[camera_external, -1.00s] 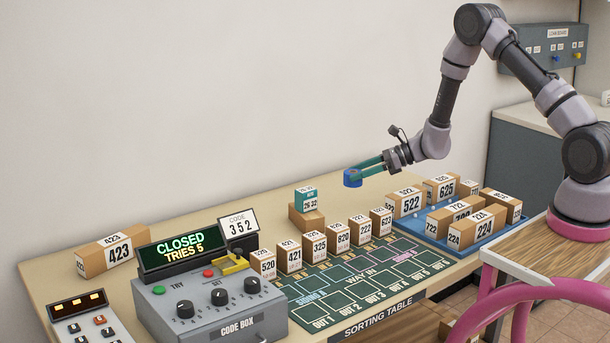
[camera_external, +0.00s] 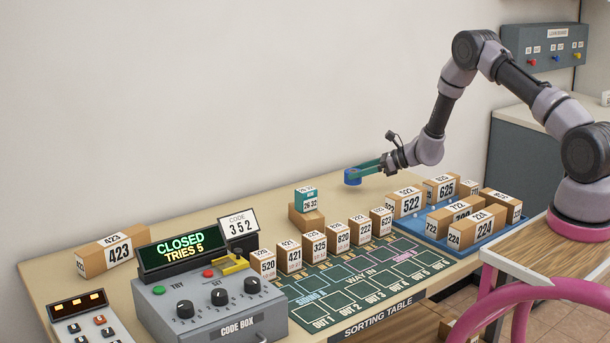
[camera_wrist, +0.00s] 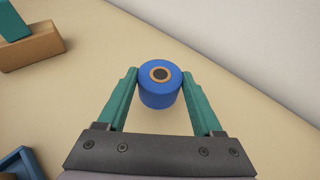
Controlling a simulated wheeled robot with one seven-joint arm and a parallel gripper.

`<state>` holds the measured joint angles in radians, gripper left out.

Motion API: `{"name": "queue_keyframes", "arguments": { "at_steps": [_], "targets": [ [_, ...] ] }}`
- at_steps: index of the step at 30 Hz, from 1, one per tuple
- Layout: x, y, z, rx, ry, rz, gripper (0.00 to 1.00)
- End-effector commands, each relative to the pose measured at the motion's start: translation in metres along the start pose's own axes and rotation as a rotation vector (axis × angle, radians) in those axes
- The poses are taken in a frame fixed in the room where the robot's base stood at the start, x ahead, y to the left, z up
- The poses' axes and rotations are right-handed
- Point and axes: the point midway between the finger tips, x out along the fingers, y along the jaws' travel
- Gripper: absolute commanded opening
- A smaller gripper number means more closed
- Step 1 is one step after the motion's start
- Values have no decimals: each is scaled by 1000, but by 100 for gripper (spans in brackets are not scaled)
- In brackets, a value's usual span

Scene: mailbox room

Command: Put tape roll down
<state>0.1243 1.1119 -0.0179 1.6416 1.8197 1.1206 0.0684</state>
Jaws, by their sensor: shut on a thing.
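The tape roll (camera_external: 352,176) is a blue cylinder with a tan ring and dark centre on top. In the wrist view the tape roll (camera_wrist: 160,90) stands upright between the green fingertips. My gripper (camera_external: 356,174) is shut on it, with one finger touching each side; the wrist view also shows my gripper (camera_wrist: 160,78). The roll is over or on the bare back part of the sorting table (camera_external: 290,190). I cannot tell whether its bottom touches the table.
A blue tray (camera_external: 470,238) with several numbered parcels lies to the right. A row of small parcels (camera_external: 338,236) stands in front. The wall is behind, with bare tabletop around the roll.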

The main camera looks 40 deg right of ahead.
Motion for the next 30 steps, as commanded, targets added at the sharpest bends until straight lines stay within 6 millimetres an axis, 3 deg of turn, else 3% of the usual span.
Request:
{"name": "queue_keyframes", "arguments": {
  "at_steps": [5,16,17,18,19,30],
  "targets": [
    [10,0,-24,2,1,1,11],
    [12,0,-28,1,0,0,11],
    [12,0,-28,0,0,0,75],
    [11,0,-28,0,0,0,90],
    [11,0,-28,0,0,0,98],
    [10,0,-24,-1,0,0,98]
  ]
}}
